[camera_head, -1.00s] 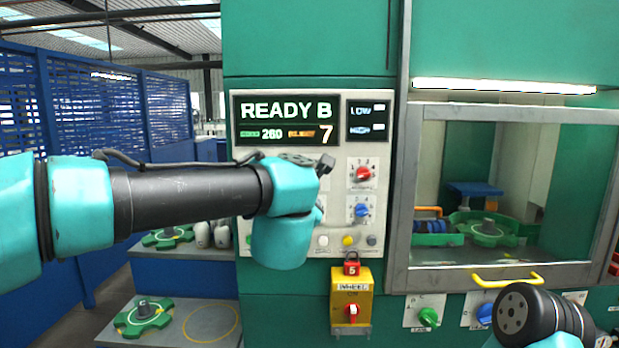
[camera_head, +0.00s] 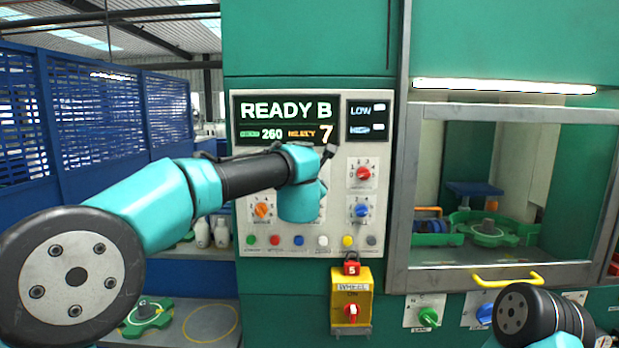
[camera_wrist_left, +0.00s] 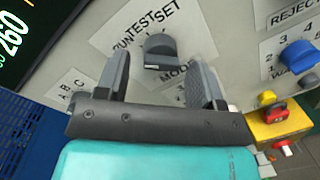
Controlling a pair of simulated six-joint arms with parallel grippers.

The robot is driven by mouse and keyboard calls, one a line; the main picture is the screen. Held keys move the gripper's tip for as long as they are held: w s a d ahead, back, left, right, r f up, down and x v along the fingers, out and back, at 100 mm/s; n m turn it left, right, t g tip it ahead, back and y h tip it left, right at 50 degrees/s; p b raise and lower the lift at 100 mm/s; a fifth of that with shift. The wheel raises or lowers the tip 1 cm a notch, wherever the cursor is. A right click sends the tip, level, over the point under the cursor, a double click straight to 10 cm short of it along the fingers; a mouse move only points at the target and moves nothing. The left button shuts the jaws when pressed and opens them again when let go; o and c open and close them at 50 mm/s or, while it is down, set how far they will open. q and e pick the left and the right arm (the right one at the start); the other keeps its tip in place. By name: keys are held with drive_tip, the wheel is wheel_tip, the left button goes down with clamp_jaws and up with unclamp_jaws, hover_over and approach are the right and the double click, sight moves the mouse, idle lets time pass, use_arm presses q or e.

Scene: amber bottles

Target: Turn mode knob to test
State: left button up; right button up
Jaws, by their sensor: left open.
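The mode knob (camera_wrist_left: 160,48) is a dark grey knob in the left wrist view, on a white plate lettered RUN, TEST, SET and MODE. I cannot tell which word it points to. My left gripper (camera_wrist_left: 161,66) is open, with one finger to each side below the knob; I see no contact. In the head view my left wrist (camera_head: 300,190) is in front of the control panel (camera_head: 383,235) and hides the mode knob. My right gripper is out of view; only part of my right arm shows at bottom right.
A red knob (camera_head: 364,174), a blue knob (camera_head: 361,210) and an orange knob (camera_head: 262,210) sit around my left wrist. A row of coloured buttons lies below, above a yellow box (camera_head: 350,290) with a red switch. The display (camera_head: 286,122) reads READY B.

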use_arm(q)
drive_tip(key=shift+w, duration=0.65)
drive_tip(key=shift+c, duration=0.3)
drive_tip(key=c, duration=0.8)
drive_tip(key=shift+c, duration=0.2)
drive_tip(key=shift+m, duration=0.4)
drive_tip(key=m, duration=0.3)
drive_tip(key=shift+r, duration=0.2)
drive_tip(key=shift+r+m+g+y, duration=0.15)
drive_tip(key=shift+m+g+y, duration=0.2)
drive_tip(key=shift+m, duration=1.95)
